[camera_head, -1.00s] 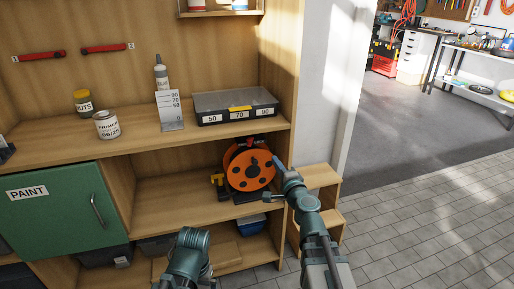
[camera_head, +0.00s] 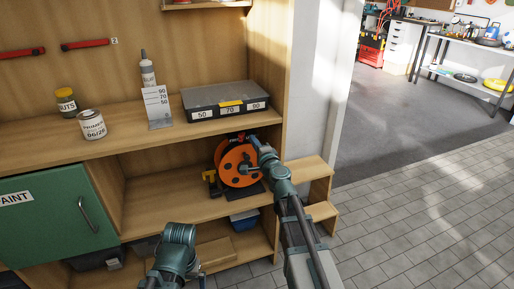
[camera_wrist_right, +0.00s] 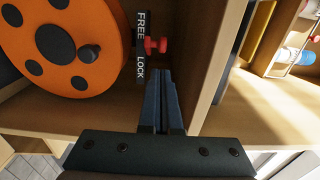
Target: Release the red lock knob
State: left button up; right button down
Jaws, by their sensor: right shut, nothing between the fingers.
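The red lock knob (camera_wrist_right: 157,46) shows in the right wrist view, beside a dark plate lettered FREE and LOCK (camera_wrist_right: 141,45). It stands between the two words. The plate is next to the orange cable reel (camera_wrist_right: 98,25), which has a black crank knob. My right gripper (camera_wrist_right: 162,72) is shut and empty, its tips just on the LOCK side of the red knob; I cannot tell whether they touch it. In the head view the right gripper (camera_head: 254,140) is at the upper right of the reel (camera_head: 235,168). My left gripper is out of view; only its arm shows.
The reel stands in an open shelf bay (camera_head: 170,195), under a worktop (camera_head: 140,133) holding a grey case (camera_head: 225,100), a number sign and two cans. An upright side panel (camera_wrist_right: 219,60) is close right of my fingers in the wrist view. A wooden step (camera_head: 305,170) stands right of the shelf.

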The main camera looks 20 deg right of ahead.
aim_at(242, 136)
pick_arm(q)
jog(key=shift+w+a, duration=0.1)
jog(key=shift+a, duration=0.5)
pick_arm(e)
jog(key=shift+w+a, duration=0.6)
jog(key=shift+a, duration=0.3)
jog(key=shift+a, duration=0.55)
